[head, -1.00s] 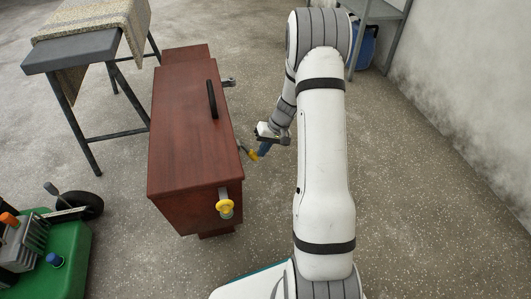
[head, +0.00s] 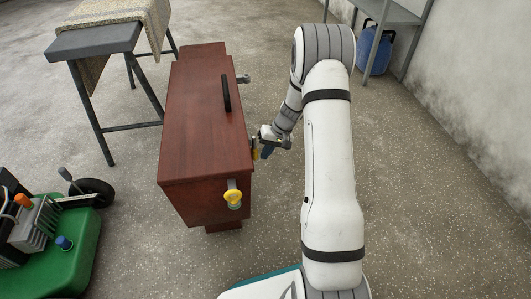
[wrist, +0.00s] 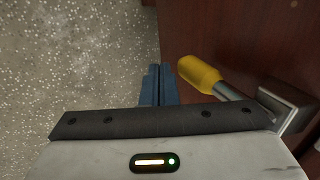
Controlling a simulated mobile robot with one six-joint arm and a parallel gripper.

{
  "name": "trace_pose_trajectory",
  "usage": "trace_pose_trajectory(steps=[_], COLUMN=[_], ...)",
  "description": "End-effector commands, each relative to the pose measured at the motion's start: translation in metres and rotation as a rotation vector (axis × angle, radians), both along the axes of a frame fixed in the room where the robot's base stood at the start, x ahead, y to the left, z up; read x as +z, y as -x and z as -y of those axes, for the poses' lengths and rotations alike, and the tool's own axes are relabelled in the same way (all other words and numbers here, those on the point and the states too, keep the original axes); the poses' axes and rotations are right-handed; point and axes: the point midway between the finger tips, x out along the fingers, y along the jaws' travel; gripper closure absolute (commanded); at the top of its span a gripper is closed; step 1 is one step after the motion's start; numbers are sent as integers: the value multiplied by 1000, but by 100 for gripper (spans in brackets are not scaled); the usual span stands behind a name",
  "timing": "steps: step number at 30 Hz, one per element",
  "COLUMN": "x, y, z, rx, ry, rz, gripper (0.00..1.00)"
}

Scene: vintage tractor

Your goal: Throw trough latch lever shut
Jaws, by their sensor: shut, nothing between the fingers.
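The trough (head: 205,115) is a dark red-brown box with a black handle on its closed lid. The latch lever (head: 254,153) is on its right side, a metal arm with a yellow grip, partly hidden by my gripper in the head view. My gripper (head: 266,152) is beside that side wall, with blue fingers shut and empty. In the wrist view the fingers (wrist: 157,86) are just left of the yellow grip (wrist: 200,73), with nothing held between them. The lever's shaft runs right to a metal bracket (wrist: 287,104) on the red wall. Contact with the grip cannot be told.
A yellow knob (head: 233,197) sticks out of the trough's near end. A metal fitting (head: 242,78) is farther along its right side. A green machine (head: 70,255) is at left, a cloth-covered bench (head: 95,42) behind it. Bare floor (head: 420,200) lies at right.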

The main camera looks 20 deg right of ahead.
Motion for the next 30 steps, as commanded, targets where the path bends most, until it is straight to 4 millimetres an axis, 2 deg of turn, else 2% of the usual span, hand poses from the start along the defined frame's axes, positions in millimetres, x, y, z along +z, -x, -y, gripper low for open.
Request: trace_pose_trajectory(steps=[11,16,20,24,30], x=[0,-1,-1,4,2], y=[0,0,1,6,10], z=[-1,10,33,68,110], rx=[1,2,4,0,2], ry=[0,-1,0,0,0], rz=[0,0,2,-1,-1], gripper=[100,100,100,100,100])
